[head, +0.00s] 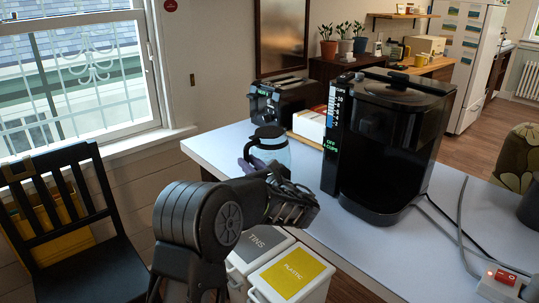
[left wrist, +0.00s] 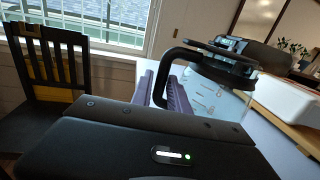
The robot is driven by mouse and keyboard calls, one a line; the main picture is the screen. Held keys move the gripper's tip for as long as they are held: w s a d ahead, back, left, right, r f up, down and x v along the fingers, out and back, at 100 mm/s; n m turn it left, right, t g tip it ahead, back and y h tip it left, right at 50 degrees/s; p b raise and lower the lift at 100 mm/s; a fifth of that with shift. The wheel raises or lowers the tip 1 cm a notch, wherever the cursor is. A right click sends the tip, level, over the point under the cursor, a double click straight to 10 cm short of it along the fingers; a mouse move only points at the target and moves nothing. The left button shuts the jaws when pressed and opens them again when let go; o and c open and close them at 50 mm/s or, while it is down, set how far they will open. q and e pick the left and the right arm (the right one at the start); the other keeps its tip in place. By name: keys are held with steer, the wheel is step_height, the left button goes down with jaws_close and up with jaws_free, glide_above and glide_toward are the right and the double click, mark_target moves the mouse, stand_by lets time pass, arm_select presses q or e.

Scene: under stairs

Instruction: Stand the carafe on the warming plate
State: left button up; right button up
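The glass carafe (head: 272,150) with black lid and handle stands on the white counter, left of the black coffee maker (head: 400,130). In the left wrist view the carafe (left wrist: 215,90) is close, its black handle toward me. My left gripper (head: 255,165) is at the carafe; its purple fingers (left wrist: 163,95) stand on either side of the handle, apart, so it looks open around it. My forearm partly covers the carafe's lower part in the head view. The warming plate is not clearly seen; the coffee maker's body hides it. My right gripper is not in view.
A black toaster (head: 278,100) and a white box on a wooden board (head: 310,122) stand behind the carafe. Bins (head: 290,272) stand below the counter's front edge, a chair (head: 75,215) at left. Cables and a red switch (head: 505,277) lie at right.

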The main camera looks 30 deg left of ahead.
arm_select(q)
steer(key=shift+p+x, duration=0.4)
steer(key=shift+x, duration=2.3)
steer(key=shift+w+d+f, duration=0.1)
steer(key=shift+w+d, duration=0.05)
steer(key=shift+c, duration=0.5)
jaws_close()
